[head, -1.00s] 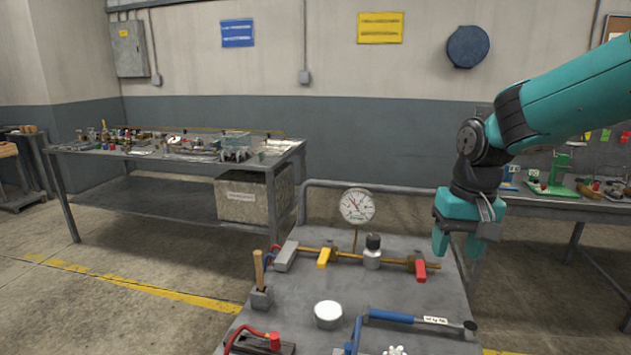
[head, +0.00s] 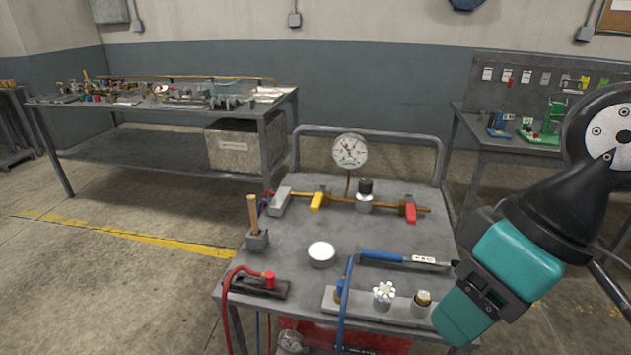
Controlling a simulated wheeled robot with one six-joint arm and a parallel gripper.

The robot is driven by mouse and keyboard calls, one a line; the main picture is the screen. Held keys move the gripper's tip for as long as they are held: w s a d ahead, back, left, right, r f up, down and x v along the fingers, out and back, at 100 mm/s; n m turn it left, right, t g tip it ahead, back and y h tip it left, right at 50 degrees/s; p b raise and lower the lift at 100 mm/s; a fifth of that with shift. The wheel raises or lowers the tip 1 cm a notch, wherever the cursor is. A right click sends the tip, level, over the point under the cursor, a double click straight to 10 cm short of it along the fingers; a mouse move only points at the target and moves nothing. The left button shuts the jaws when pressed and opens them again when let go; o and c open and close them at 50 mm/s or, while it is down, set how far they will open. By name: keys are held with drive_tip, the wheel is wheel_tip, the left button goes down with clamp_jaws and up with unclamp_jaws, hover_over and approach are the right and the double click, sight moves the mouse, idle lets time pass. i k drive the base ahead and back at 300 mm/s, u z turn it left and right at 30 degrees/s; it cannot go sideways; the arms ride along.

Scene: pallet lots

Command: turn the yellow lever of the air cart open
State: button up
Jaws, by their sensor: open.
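The air cart (head: 385,235) is a grey-topped cart in the middle of the head view. A brass pipe (head: 340,199) runs across its back part. The yellow lever (head: 317,201) sits on this pipe, left of the round pressure gauge (head: 350,151), and points toward the front of the cart. A red lever (head: 411,213) hangs from the right part of the same pipe. My gripper (head: 455,330) is open, at the cart's front right corner, well apart from the yellow lever. Its fingers overlap in this view and nothing shows between them.
On the cart top are a wooden-handled tool (head: 254,215), a white round lid (head: 321,254), a blue-handled tool (head: 383,257), a red hose (head: 238,272) and a blue hose (head: 347,300). A workbench (head: 200,100) stands behind left, another (head: 540,145) behind right.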

sight(314, 205)
drive_tip(key=u, duration=1.75)
drive_tip(key=i, duration=0.9)
drive_tip(key=z, duration=1.85)
